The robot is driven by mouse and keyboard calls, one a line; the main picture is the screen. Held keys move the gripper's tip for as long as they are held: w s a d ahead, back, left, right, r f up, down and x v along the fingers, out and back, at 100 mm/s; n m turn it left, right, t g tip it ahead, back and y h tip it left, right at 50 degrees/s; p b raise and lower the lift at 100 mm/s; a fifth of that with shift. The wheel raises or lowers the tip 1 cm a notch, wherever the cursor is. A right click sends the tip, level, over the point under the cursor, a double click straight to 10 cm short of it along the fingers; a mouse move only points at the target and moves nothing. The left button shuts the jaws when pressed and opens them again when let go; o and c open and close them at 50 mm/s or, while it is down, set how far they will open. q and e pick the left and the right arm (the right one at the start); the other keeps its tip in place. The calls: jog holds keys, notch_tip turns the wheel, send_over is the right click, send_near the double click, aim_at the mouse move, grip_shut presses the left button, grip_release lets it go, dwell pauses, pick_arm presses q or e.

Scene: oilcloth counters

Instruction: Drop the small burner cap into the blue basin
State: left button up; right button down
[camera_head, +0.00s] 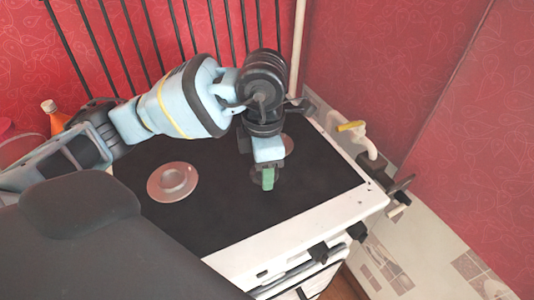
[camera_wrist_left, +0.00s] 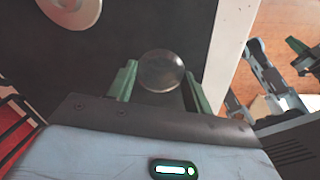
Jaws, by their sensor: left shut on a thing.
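The small burner cap (camera_wrist_left: 161,71) is a dark, shiny round disc between the green fingers of my left gripper (camera_wrist_left: 160,88) in the left wrist view. In the head view, my left gripper (camera_head: 267,178) points down over the black stovetop, shut on the cap, which is mostly hidden there. I cannot tell how far the cap is above the surface. My right gripper (camera_wrist_left: 305,55), with green fingers, shows small at the right edge of the left wrist view, away from the stove. I see no blue basin in either view.
The black stovetop (camera_head: 215,220) has a white front edge. A large silver burner (camera_head: 173,182) lies on its left part, and another burner (camera_head: 287,145) is partly behind my arm. A yellow-handled pipe valve (camera_head: 352,127) stands at the right.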

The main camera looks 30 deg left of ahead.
pick_arm(q)
jog(key=shift+s+d, duration=0.1)
jog(key=shift+s, duration=0.25)
